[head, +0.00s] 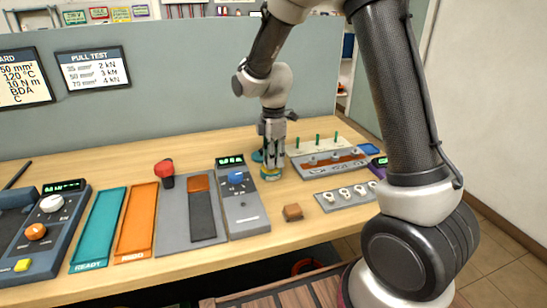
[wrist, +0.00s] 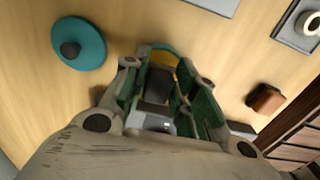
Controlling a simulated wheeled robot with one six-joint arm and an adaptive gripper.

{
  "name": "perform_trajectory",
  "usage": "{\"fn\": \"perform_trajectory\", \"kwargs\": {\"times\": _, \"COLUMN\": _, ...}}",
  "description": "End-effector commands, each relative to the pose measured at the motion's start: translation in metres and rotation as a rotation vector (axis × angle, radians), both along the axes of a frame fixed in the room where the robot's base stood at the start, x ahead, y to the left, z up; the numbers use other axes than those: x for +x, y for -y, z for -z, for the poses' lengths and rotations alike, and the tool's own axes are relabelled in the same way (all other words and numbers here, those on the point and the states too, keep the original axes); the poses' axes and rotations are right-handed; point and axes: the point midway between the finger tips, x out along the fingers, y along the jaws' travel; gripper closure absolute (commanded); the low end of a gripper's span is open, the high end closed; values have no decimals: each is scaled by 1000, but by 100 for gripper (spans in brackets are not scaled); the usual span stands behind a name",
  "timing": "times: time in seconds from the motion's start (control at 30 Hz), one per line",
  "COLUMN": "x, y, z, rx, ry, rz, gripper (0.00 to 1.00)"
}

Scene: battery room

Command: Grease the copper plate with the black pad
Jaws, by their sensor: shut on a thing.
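My gripper (head: 271,158) is shut on the black pad (wrist: 157,86), which shows between the fingers in the wrist view. The pad is over an open round tin (head: 270,175) with a teal rim and yellow contents; I cannot tell whether it touches them. The tin's far edge shows past the pad in the wrist view (wrist: 163,53). Its teal lid (wrist: 78,44) with a dark knob lies beside it. A copper-coloured plate (head: 328,163) lies in a grey fixture at the bench's right. A brown-copper piece (head: 201,183) tops a dark strip on a grey board.
A small brown block (head: 292,212) lies near the bench's front edge. A grey rack with white rings (head: 345,196) is at right. A grey device with a blue knob (head: 240,200), a red-handled tool (head: 165,172), and orange (head: 138,220) and teal (head: 100,228) trays are to the left.

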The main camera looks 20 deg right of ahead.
Motion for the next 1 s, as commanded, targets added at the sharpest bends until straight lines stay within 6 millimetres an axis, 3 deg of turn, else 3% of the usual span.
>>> {"fn": "perform_trajectory", "kwargs": {"times": 1.0, "x": 0, "y": 0, "z": 10, "rx": 0, "ry": 0, "rz": 0, "gripper": 91}}
